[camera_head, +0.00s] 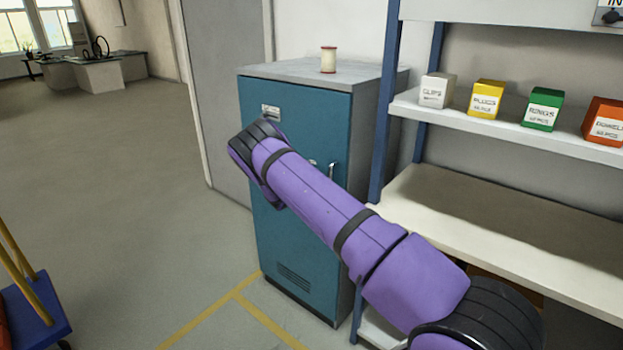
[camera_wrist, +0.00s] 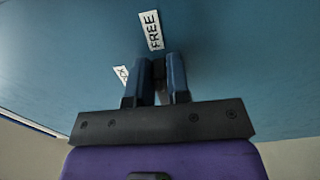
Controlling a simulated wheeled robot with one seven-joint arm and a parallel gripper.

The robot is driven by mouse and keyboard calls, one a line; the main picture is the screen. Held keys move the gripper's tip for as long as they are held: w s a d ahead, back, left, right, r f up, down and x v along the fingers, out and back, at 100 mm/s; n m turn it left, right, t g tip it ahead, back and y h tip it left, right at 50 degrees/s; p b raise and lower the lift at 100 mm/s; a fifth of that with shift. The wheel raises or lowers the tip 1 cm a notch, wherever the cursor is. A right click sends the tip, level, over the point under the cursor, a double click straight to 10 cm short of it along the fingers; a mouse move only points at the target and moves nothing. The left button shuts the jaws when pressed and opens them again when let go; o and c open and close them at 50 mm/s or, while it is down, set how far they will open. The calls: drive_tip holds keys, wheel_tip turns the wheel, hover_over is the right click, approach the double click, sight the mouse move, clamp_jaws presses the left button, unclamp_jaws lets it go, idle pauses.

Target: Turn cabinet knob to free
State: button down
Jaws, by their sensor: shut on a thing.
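The blue-teal cabinet (camera_head: 300,235) stands upright with its door shut in the head view. A silver handle (camera_head: 333,171) is on the right side of its door. In the wrist view, my gripper (camera_wrist: 160,64) points at the door, its two fingers close together. It is shut on the small dark knob (camera_wrist: 160,72), which is mostly hidden between the fingers. A white label reading FREE (camera_wrist: 151,30) lies just beyond the fingertips. A second white label (camera_wrist: 121,75) is at their left, partly hidden and hard to read. My arm hides the gripper and knob in the head view.
A thread spool (camera_head: 328,60) stands on the cabinet top. A shelf rack (camera_head: 480,120) with several small boxes stands close at the right. A blue cart (camera_head: 32,305) is at the lower left. The floor left of the cabinet is clear.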

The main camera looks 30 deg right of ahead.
drive_tip(key=c, duration=1.1)
unclamp_jaws()
drive_tip(key=v, duration=1)
drive_tip(key=shift+s+a, duration=0.15)
drive_tip(key=shift+a, duration=0.25)
drive_tip(key=shift+r, duration=0.1)
